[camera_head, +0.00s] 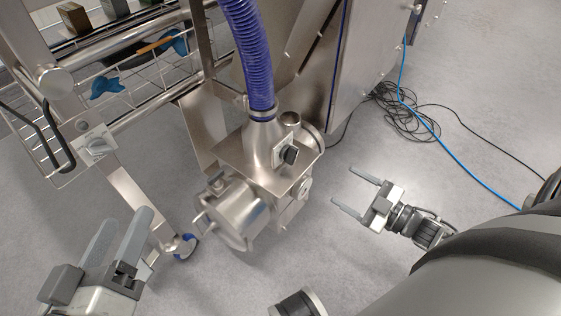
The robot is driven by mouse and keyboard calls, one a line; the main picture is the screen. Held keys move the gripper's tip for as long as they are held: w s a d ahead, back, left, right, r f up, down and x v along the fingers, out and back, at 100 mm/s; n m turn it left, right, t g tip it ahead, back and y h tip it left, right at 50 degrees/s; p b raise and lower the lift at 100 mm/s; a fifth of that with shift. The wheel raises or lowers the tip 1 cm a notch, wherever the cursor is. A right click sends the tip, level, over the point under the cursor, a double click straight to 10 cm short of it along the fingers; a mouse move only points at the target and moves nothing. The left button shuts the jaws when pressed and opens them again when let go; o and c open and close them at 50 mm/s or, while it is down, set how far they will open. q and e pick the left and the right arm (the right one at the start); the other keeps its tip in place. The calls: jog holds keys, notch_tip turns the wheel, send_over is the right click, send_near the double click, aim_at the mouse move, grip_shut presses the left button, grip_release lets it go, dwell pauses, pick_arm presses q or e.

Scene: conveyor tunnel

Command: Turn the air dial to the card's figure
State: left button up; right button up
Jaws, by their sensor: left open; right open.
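A black knob (289,155) sits on a pale square plate on the steel blower unit (262,150), below a blue ribbed hose. A small round fitting (304,188) is on the same unit, lower right. A grey knob on a pale plate (97,146) is on the rack's post at left. I cannot tell for certain which is the air dial, and no figure or card is readable. My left gripper (125,216) is open and empty at lower left, below the grey knob. My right gripper (343,186) is open and empty, right of the unit and apart from it.
The blue hose (249,50) rises from the unit. A wire basket (135,70) with blue items and a rack stand upper left. Coiled black cable (405,112) and a blue cable (450,160) lie on the floor at right. Floor between the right gripper and the unit is clear.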

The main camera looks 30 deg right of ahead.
jog(key=s+a+r+m+g+h+p, duration=0.2)
jog(key=a+r+m+p, duration=0.6)
jog(key=a+r+p, duration=1)
notch_tip(320, 180, up, 4)
jog(key=shift+s+a+g+h, duration=0.2)
jog(key=shift+a+g+h, duration=0.5)
jog(key=shift+a+g, duration=0.5)
